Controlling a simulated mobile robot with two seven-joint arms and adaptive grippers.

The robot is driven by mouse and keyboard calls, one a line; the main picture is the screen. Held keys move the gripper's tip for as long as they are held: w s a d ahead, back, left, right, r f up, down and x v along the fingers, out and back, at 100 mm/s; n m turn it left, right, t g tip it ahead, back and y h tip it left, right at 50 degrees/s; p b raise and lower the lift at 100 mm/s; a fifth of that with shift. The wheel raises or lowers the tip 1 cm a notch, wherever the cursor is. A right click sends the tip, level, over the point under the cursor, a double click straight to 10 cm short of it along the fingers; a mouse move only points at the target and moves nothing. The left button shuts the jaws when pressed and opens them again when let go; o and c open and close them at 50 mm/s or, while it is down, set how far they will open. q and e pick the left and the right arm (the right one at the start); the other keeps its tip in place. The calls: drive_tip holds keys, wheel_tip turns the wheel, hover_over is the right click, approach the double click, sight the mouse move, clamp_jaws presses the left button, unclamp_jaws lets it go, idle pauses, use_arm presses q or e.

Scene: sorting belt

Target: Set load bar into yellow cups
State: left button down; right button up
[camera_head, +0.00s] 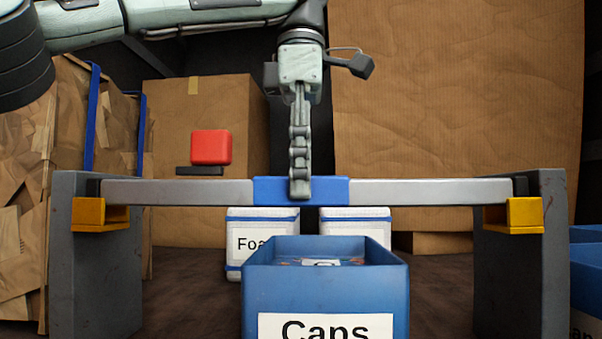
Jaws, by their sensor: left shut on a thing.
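The load bar (200,192) is a long grey bar with a blue middle section and dark ends. It lies level across the view. My left gripper (300,190) comes down from above and is shut on the blue middle of the bar. The left yellow cup (90,215) is on a grey post, at the bar's left end. The right yellow cup (525,215) is on another grey post, at the bar's right end. The bar's ends show at the cups' upper edges; I cannot tell whether they rest in them. My right gripper is not in view.
A blue bin labelled Caps (255,290) stands in front, below the bar. Two white bins (355,213) stand behind it. Grey posts (95,280) flank the space. Large cardboard boxes (450,100) fill the back, and a red block (211,147) shows at the back left.

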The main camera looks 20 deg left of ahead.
use_arm(q)
drive_tip(key=shift+f+b, duration=0.75)
drive_tip(key=shift+f, duration=0.25)
drive_tip(key=c, duration=1)
unclamp_jaws()
drive_tip(key=shift+s, duration=0.1)
drive_tip(key=shift+f, duration=0.15)
